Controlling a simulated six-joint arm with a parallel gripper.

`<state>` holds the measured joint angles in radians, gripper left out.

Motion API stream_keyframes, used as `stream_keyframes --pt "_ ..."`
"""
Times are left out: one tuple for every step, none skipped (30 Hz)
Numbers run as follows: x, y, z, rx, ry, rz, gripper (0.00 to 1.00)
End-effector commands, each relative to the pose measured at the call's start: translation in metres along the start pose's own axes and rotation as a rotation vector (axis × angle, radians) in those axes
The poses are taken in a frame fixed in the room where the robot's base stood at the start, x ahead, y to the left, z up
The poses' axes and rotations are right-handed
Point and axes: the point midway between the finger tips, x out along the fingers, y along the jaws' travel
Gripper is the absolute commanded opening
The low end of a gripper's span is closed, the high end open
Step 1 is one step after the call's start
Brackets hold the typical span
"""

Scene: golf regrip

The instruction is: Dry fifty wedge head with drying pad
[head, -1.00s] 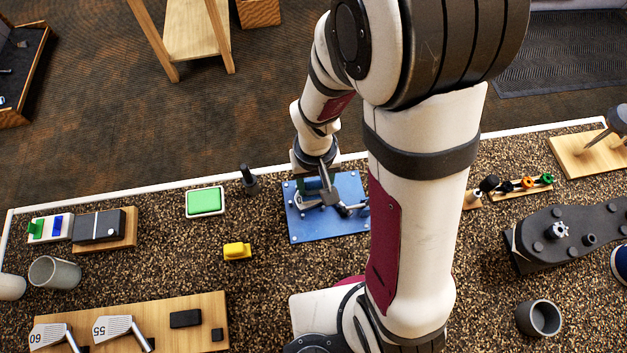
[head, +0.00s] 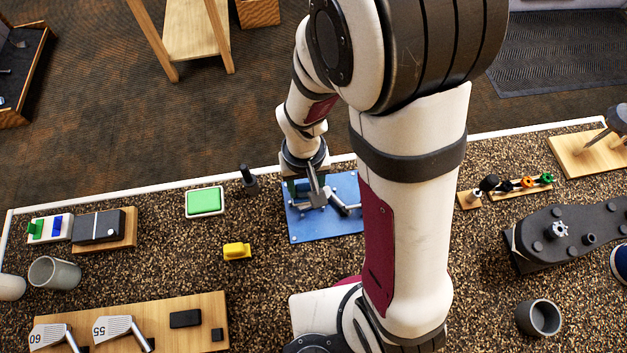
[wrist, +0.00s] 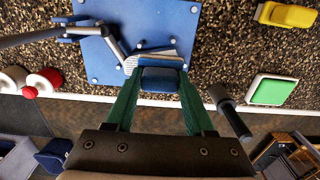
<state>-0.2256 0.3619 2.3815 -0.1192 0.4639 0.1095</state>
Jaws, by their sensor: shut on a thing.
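My gripper (wrist: 162,76) has green fingers and is shut on a blue pad, which I take to be the drying pad (wrist: 163,84). The fifty wedge head (wrist: 158,52), grey with grooves, lies over the blue plate (wrist: 94,60) at its near edge in the wrist view. The pad is right at the head and overlaps part of it; I cannot tell whether they touch. No number is readable on this head. In the head view my gripper (head: 313,182) is above the blue plate (head: 303,229), and its fingertips and the pad are largely hidden.
A green pad in a white tray (head: 205,202), a dark post (head: 249,181) and a yellow block (head: 237,251) stand left of the plate. A wooden rack (head: 200,305) holds wedges marked 60 and 55. The dark post also shows near my fingers in the wrist view (wrist: 232,115).

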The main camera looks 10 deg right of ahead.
Motion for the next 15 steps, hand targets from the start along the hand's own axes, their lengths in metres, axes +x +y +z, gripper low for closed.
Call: stream_keyframes --pt "0.000 -0.001 0.000 0.000 -0.001 0.000 0.00" --pt "0.000 0.000 0.000 0.001 -0.001 0.000 0.00" --pt "0.000 0.002 0.000 0.003 -0.001 0.000 0.00" --pt "0.000 0.004 0.000 0.004 0.000 0.000 0.00" --pt "-0.001 0.006 0.000 0.003 0.000 0.000 0.00" --pt "-0.001 0.010 -0.001 0.004 0.000 0.000 0.00" --pt "-0.001 0.013 -0.001 0.005 0.001 0.000 0.00" --pt "-0.002 0.016 -0.001 0.004 0.001 0.000 0.00" --pt "-0.002 0.019 -0.001 0.004 0.001 -0.001 0.00" --pt "-0.002 0.021 -0.001 0.005 0.001 -0.001 0.00" --pt "-0.002 0.023 -0.001 0.003 0.001 -0.001 0.00" --pt "-0.002 0.023 -0.001 0.001 0.001 -0.001 0.00" --pt "-0.002 0.023 -0.001 0.000 0.001 -0.001 0.00" --pt "-0.002 0.021 -0.001 0.000 0.001 -0.001 0.00" --pt "-0.001 0.019 -0.001 0.000 0.001 -0.001 0.00"
